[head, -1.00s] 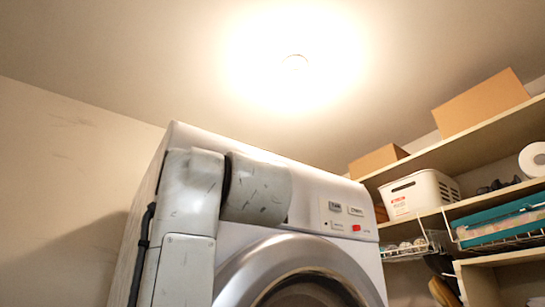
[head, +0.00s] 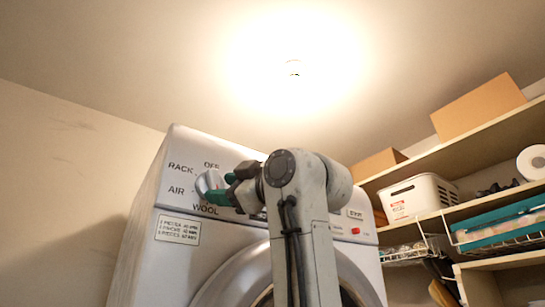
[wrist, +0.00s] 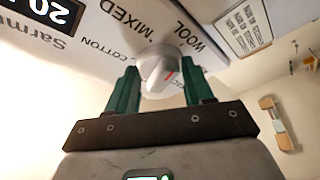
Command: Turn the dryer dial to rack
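The white dryer dial (head: 205,181) sits on the control panel, upper left of the dryer front. Printed words RACK, AIR, OFF and WOOL stand around it. In the wrist view the dial (wrist: 155,74) shows a raised grip bar with a red mark; the label it points to is unclear. My gripper (head: 217,187) is at the dial, its green fingers partly covering it. In the wrist view my gripper (wrist: 161,72) has one finger on each side of the dial, apart, with gaps visible. The fingers are open and do not clearly touch it.
The white dryer (head: 180,265) has a round door below the panel, partly hidden by my arm. The wall at left is bare.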

